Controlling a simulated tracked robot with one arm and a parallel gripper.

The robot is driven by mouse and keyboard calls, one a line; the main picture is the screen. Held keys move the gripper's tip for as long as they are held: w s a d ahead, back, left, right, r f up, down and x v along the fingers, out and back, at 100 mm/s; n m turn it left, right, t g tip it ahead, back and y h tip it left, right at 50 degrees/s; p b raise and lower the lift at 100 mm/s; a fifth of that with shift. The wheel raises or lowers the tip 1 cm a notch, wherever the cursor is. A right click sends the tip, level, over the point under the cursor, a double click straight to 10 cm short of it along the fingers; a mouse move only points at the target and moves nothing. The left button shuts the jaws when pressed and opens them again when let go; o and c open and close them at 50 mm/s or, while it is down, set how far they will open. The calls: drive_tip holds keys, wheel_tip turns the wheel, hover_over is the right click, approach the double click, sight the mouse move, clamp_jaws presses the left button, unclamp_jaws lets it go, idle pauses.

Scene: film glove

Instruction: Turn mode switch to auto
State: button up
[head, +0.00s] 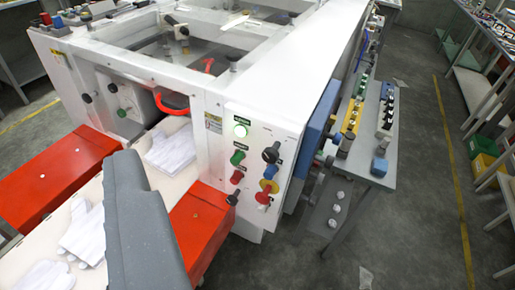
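The control panel (252,170) is on the white machine's front corner, right of centre. The mode switch may be one of the black knobs; labels and positions are too small to read. A dark grey elongated shape in the lower left foreground appears to be my gripper (145,220). It is apart from the panel in the picture. Its fingertips cannot be made out.
Red boxes (55,175) flank a pale surface with white gloves (170,150). A red-and-yellow control (268,186) is low on the panel. A side table (365,165) with several small parts stands right of the machine. Grey floor (410,215) is mostly clear farther right.

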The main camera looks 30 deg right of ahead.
drive_tip(key=w+a+t+y+p, duration=0.2)
drive_tip(key=w+p, duration=0.2)
drive_tip(key=w, duration=0.9)
drive_tip(key=w+d+f+m+t+h+p, duration=0.1)
drive_tip(key=w+d+f+m+h+p, duration=0.35)
drive_tip(key=w, duration=0.45)
drive_tip(key=m+g+h+p, duration=0.5)
drive_tip(key=g+h, duration=0.4)
drive_tip(key=h, duration=0.4)
approach(268, 157)
drive_tip(key=x, duration=1.1)
drive_tip(key=shift+f, duration=0.1)
drive_tip(key=c, duration=1)
